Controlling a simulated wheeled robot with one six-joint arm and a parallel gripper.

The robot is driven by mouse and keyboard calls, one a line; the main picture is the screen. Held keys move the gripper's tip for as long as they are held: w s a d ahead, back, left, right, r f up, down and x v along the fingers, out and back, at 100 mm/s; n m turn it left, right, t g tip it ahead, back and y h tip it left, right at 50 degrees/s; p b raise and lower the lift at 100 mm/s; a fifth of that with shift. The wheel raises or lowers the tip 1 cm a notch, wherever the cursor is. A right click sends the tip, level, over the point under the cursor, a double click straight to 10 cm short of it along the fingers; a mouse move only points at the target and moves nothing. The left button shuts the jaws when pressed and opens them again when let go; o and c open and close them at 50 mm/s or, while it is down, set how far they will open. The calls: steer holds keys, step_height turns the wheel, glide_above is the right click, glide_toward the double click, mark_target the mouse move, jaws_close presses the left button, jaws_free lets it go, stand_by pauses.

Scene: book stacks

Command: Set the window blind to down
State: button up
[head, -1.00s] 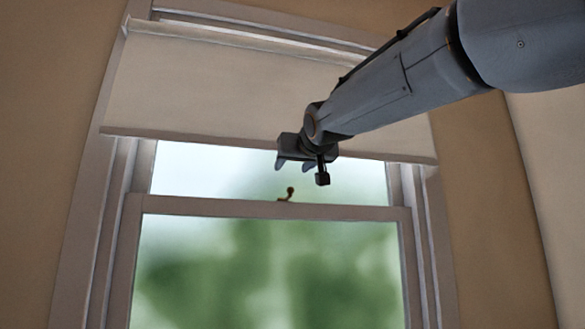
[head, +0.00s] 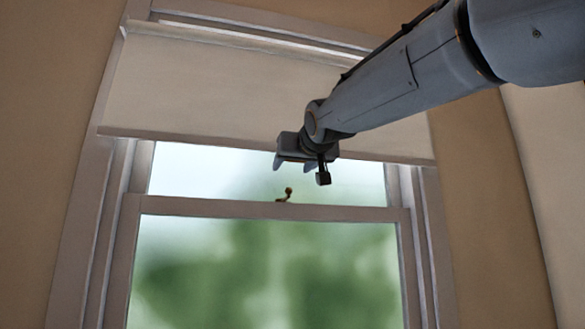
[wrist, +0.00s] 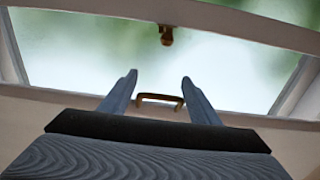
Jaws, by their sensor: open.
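The window blind (head: 205,85) is a pale roller shade covering the upper part of the window, with its bottom edge above the middle sash rail. In the wrist view the blind's lower edge (wrist: 40,108) crosses behind my gripper, and a small brass pull handle (wrist: 160,98) shows between the fingertips. My gripper (head: 295,166) is at the blind's bottom edge near its middle. It is open in the wrist view (wrist: 159,85), one finger on each side of the handle. I cannot tell whether a finger touches it. The handle is hidden by my gripper in the head view.
A brass sash latch (head: 285,195) sits on the window's middle rail (head: 260,208), just below my gripper. It also shows in the wrist view (wrist: 166,36). The window frame (head: 85,225) stands at both sides. The glass below the blind is uncovered.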

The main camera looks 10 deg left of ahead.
steer(key=b+v, duration=0.1)
steer(key=v, duration=0.6)
steer(key=shift+b, duration=0.3)
steer(key=shift+w, duration=0.1)
